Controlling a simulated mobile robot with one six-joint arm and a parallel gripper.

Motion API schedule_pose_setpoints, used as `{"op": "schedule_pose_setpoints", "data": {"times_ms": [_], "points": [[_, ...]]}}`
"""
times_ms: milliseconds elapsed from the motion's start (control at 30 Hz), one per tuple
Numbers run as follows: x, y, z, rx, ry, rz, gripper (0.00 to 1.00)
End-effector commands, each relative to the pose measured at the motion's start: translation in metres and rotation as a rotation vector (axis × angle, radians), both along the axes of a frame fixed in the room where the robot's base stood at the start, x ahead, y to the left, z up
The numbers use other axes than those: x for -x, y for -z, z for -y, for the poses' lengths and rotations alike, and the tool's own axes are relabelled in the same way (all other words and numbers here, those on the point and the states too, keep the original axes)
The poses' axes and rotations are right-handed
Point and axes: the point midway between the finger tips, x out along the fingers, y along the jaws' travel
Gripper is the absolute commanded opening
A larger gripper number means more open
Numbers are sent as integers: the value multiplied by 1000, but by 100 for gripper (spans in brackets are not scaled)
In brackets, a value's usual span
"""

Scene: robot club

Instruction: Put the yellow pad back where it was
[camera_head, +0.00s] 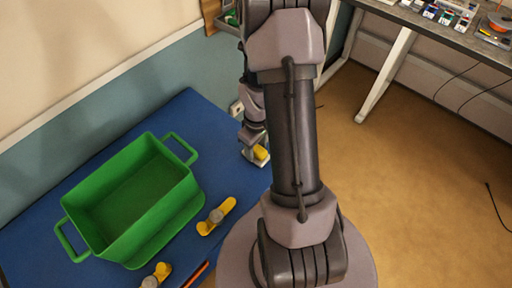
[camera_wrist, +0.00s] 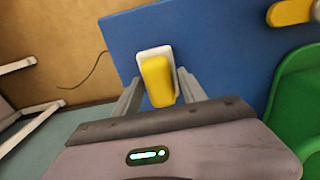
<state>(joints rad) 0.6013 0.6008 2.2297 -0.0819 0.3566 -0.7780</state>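The yellow pad (camera_wrist: 157,80) is a small rounded block in front of a white rectangular piece (camera_wrist: 144,53) near the blue table's edge in the wrist view. I cannot tell whether it touches the white piece. My gripper (camera_wrist: 159,76) has its two fingers apart, one on each side of the pad, with a narrow gap showing on the right. In the head view my gripper (camera_head: 251,148) is low over the table's right corner, and the yellow pad (camera_head: 261,153) shows at its tip. My arm hides part of this area.
A green crate (camera_head: 184,228) with two handles stands on the blue table (camera_head: 188,112). Yellow-and-grey pieces (camera_head: 217,215) (camera_head: 157,275) and an orange stick (camera_head: 197,275) lie near its front. A wall runs behind. A workbench (camera_head: 440,35) stands at upper right, with open floor before it.

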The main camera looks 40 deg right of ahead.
Motion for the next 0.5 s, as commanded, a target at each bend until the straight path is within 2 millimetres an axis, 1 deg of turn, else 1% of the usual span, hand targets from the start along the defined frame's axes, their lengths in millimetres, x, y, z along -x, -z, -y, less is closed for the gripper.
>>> {"op": "schedule_pose_setpoints", "data": {"times_ms": [267,333,433,467,500], "points": [[0,-1,0,0,0,0,57],[0,-4,0,0,0,0,57],[-1,-21,1,3,-1,3,57],[-1,-29,1,3,0,3,57],[-1,-42,1,4,-1,4,57]]}}
